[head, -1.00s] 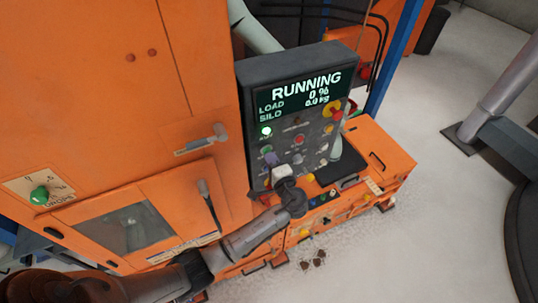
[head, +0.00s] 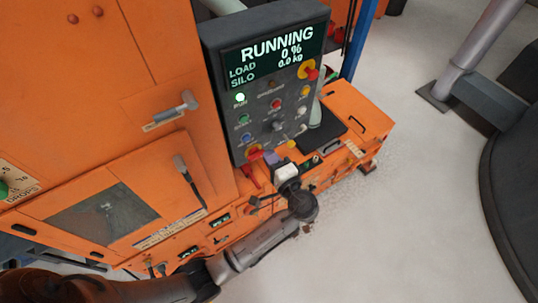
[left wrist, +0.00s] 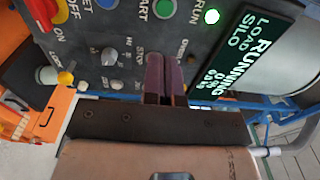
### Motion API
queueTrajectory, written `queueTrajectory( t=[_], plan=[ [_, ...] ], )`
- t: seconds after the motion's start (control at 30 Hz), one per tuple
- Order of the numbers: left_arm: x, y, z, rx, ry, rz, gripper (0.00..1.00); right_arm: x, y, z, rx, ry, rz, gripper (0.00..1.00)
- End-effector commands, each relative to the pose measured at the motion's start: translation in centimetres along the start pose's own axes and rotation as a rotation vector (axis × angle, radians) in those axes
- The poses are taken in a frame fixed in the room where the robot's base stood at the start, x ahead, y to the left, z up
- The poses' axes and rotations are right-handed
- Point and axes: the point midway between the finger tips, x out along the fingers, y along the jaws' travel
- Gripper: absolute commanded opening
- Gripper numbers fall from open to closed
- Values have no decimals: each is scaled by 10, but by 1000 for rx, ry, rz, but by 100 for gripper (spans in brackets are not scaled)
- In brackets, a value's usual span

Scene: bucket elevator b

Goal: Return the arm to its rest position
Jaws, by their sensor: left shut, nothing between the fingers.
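My left arm comes in from the lower left in the head view. Its gripper (head: 270,157) is in front of the lower edge of the dark control panel (head: 221,110). In the left wrist view the two purple-brown fingers (left wrist: 165,78) are together with nothing between them. They point toward the panel, which also shows there (left wrist: 130,45); I cannot tell the exact gap. The panel display (head: 275,50) reads RUNNING, 0 % and 0.0 kg, and a lamp (head: 240,97) glows white-green. My right gripper is not in view.
An orange cabinet (head: 130,110) with a levered door fills the left. An orange bench (head: 345,110) with buttons and a dark pad (head: 321,136) lies below the panel. A red-yellow switch (head: 309,70) sits at the panel's right. Pale floor (head: 420,190) is open at right.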

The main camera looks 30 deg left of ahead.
Motion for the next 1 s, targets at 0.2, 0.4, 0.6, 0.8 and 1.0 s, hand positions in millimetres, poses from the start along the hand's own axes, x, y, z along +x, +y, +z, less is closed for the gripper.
queueTrajectory(
  t=[0.2,0.4,0.6,0.8,1.0],
  plan=[
    [0,0,0,0,0,0,0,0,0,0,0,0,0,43],
    [0,0,0,0,0,0,0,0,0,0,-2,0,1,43],
    [0,0,0,0,0,0,0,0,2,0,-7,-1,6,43],
    [0,0,0,-39,-1,0,0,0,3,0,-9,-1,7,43],
    [-6,23,-9,-229,53,266,0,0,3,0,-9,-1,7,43]
  ],
)
